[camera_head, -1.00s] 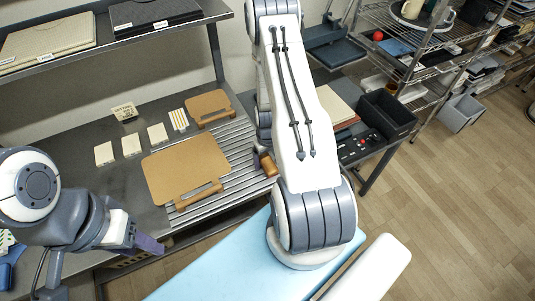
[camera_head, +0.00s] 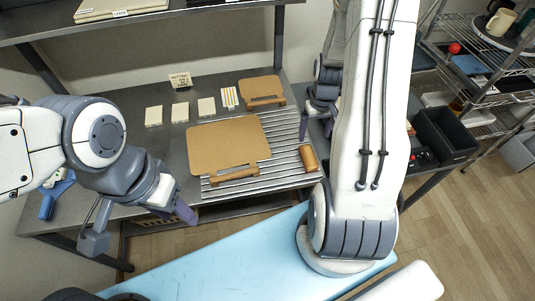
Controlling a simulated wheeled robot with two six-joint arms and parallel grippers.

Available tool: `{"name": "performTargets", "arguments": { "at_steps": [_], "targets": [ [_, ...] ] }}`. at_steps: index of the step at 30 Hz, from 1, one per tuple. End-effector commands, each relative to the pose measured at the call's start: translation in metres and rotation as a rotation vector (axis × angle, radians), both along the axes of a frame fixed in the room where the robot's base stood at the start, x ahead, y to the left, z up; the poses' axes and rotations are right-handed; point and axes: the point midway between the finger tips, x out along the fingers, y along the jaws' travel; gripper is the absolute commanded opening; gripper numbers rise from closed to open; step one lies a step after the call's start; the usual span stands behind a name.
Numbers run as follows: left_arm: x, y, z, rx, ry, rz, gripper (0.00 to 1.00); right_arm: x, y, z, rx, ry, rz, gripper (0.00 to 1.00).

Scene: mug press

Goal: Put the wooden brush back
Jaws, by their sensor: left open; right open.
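The wooden brush (camera_head: 309,157) is a brown rounded piece lying at the right end of the grey slatted rack (camera_head: 287,160). It is tilted a little, and no bristles can be made out. My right gripper (camera_head: 303,126) is open just behind the brush, pointing down. A small gap shows between its purple finger and the brush; its other finger is hidden. My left gripper (camera_head: 184,212) is open and empty at the front edge of the bench, well left of the brush.
A large brown board (camera_head: 225,140) and a smaller one (camera_head: 262,90) lie left of the brush. Several pale cards (camera_head: 180,112) and a small sign (camera_head: 180,80) are behind. A black bin (camera_head: 440,135) stands right of my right arm. A light-blue surface (camera_head: 240,255) lies in front.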

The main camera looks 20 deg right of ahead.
Motion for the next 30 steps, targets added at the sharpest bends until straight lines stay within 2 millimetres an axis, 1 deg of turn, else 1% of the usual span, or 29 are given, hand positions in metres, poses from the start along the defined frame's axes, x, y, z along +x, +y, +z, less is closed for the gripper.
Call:
{"name": "performTargets", "arguments": {
  "at_steps": [2,5,8,9,10,11,12,13,14,15,17,18,21,24,27,30],
  "targets": [
    [0.000,0.000,0.000,0.000,0.000,0.000,0.50,0.002,0.004,0.003,0.000,-0.002,0.010,0.87],
    [0.000,0.000,0.000,0.000,0.000,0.000,0.50,0.010,0.029,0.019,-0.002,-0.010,0.064,0.87],
    [0.000,0.000,0.000,0.000,0.000,0.000,0.50,0.017,0.080,0.049,-0.001,-0.021,0.169,0.87],
    [0.000,0.000,0.000,0.000,0.000,0.000,0.50,0.016,0.106,0.063,0.002,-0.027,0.222,0.87],
    [0.000,0.000,0.000,0.000,0.000,0.000,0.50,0.014,0.127,0.074,0.004,-0.031,0.264,0.87],
    [0.000,0.000,0.000,0.000,0.000,0.000,0.50,0.009,0.147,0.084,0.007,-0.035,0.307,0.87],
    [0.000,0.000,0.000,0.000,0.000,0.000,0.50,0.001,0.173,0.098,0.013,-0.039,0.363,0.87],
    [0.000,0.000,0.000,0.000,0.000,0.000,0.50,-0.008,0.191,0.107,0.016,-0.040,0.405,0.87],
    [0.000,0.000,0.000,0.000,0.000,0.000,0.50,-0.017,0.208,0.116,0.022,-0.042,0.446,0.87],
    [0.000,0.000,0.000,0.000,0.000,0.000,0.50,-0.032,0.229,0.127,0.029,-0.045,0.503,0.87],
    [0.000,0.000,0.000,0.000,0.000,0.000,0.50,-0.056,0.256,0.141,0.038,-0.048,0.585,0.87],
    [0.000,0.000,0.000,0.000,0.000,0.000,0.50,-0.073,0.270,0.149,0.046,-0.048,0.635,0.87],
    [0.000,0.000,0.000,0.000,0.000,0.000,0.50,-0.112,0.294,0.164,0.063,-0.048,0.743,0.87],
    [0.000,0.000,0.000,0.000,0.000,0.000,0.50,-0.141,0.304,0.172,0.076,-0.044,0.818,0.87],
    [0.000,0.000,0.000,0.000,0.000,0.000,0.50,-0.156,0.308,0.176,0.082,-0.040,0.860,0.87],
    [0.000,0.000,0.000,0.000,0.000,0.000,0.50,-0.162,0.309,0.177,0.084,-0.039,0.872,0.87]
  ]
}}
